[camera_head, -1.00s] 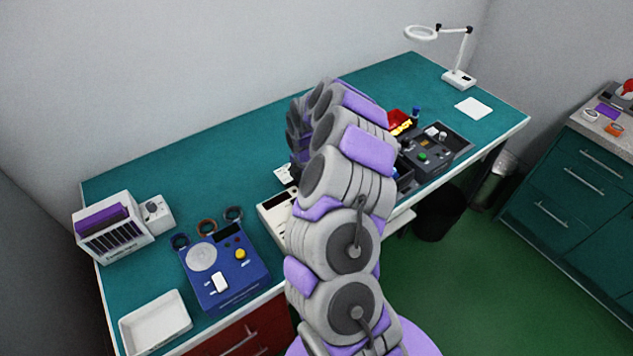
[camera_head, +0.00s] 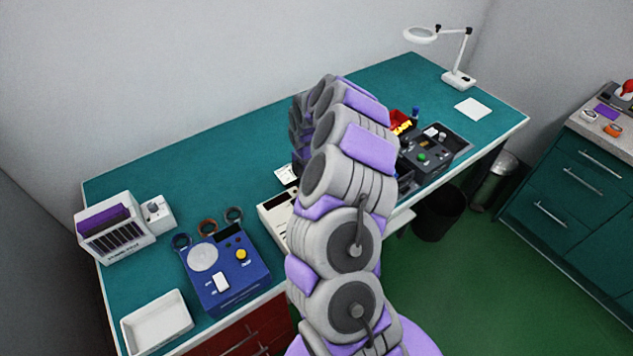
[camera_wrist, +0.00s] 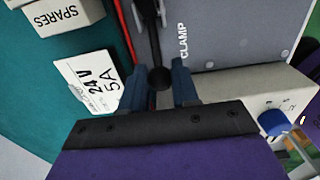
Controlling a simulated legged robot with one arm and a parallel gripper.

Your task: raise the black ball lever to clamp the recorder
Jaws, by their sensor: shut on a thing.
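In the wrist view, the black ball (camera_wrist: 159,78) of the lever sits between the two blue-grey fingers of my gripper (camera_wrist: 159,88). The gripper is shut on it. The dark lever arm (camera_wrist: 152,35) runs from the ball toward the top of the picture, beside a grey panel (camera_wrist: 225,30) marked CLAMP. In the head view, my own arm hides the gripper, the ball and the lever. I cannot make out a recorder clearly in either view.
A white card (camera_wrist: 90,85) marked 24V 5A and a SPARES box (camera_wrist: 60,15) lie left of the gripper. A blue knob (camera_wrist: 273,122) is at right. A blue instrument (camera_head: 225,268), white tray (camera_head: 157,322) and dark control unit (camera_head: 428,150) stand on the teal bench (camera_head: 150,180).

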